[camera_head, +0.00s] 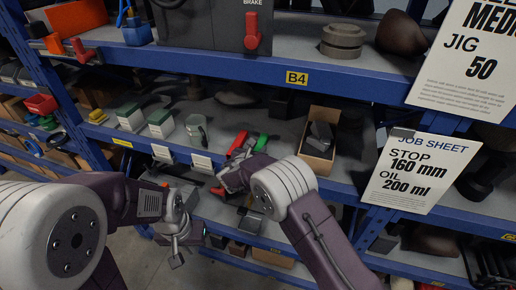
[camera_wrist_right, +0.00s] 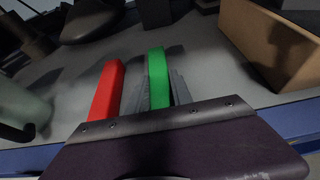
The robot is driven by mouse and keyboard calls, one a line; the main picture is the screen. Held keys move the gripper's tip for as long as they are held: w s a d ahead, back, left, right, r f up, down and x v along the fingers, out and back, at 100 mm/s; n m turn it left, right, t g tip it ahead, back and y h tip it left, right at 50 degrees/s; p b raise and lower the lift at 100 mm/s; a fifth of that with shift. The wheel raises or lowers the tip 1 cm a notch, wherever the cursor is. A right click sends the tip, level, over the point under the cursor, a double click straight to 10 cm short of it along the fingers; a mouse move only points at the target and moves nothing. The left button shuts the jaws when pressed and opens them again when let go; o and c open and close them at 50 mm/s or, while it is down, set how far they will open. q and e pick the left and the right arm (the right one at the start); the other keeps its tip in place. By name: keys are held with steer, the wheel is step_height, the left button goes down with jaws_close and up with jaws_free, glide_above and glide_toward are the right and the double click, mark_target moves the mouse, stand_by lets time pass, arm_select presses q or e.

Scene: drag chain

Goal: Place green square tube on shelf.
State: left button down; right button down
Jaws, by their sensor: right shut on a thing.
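The green square tube (camera_head: 262,143) is at the middle shelf, seen in the head view between a red tube and an open cardboard box. In the right wrist view the green tube (camera_wrist_right: 158,76) stands out between the two grey fingers of my right gripper (camera_wrist_right: 161,88), which is shut on it. My right gripper (camera_head: 250,152) reaches over the front of the shelf (camera_head: 340,186). I cannot tell whether the tube touches the shelf surface. My left gripper (camera_head: 176,250) hangs low in front of the shelf, away from the tube; its finger opening is unclear.
A red tube (camera_wrist_right: 107,90) lies just left of the green one. A cardboard box (camera_head: 318,152) stands to the right. A pale green mug (camera_head: 196,132) and green-white boxes (camera_head: 160,123) stand to the left. The blue upper beam (camera_head: 240,68) runs above.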

steer(key=c, duration=1.1)
jaws_free()
steer(key=shift+s, duration=0.15)
steer(key=shift+s+r, duration=0.1)
steer(key=shift+s, duration=0.05)
steer(key=shift+s+a, duration=0.15)
steer(key=b+v, duration=0.3)
steer(key=v, duration=0.8)
steer(key=shift+s+r, duration=0.15)
steer(key=shift+s, duration=0.1)
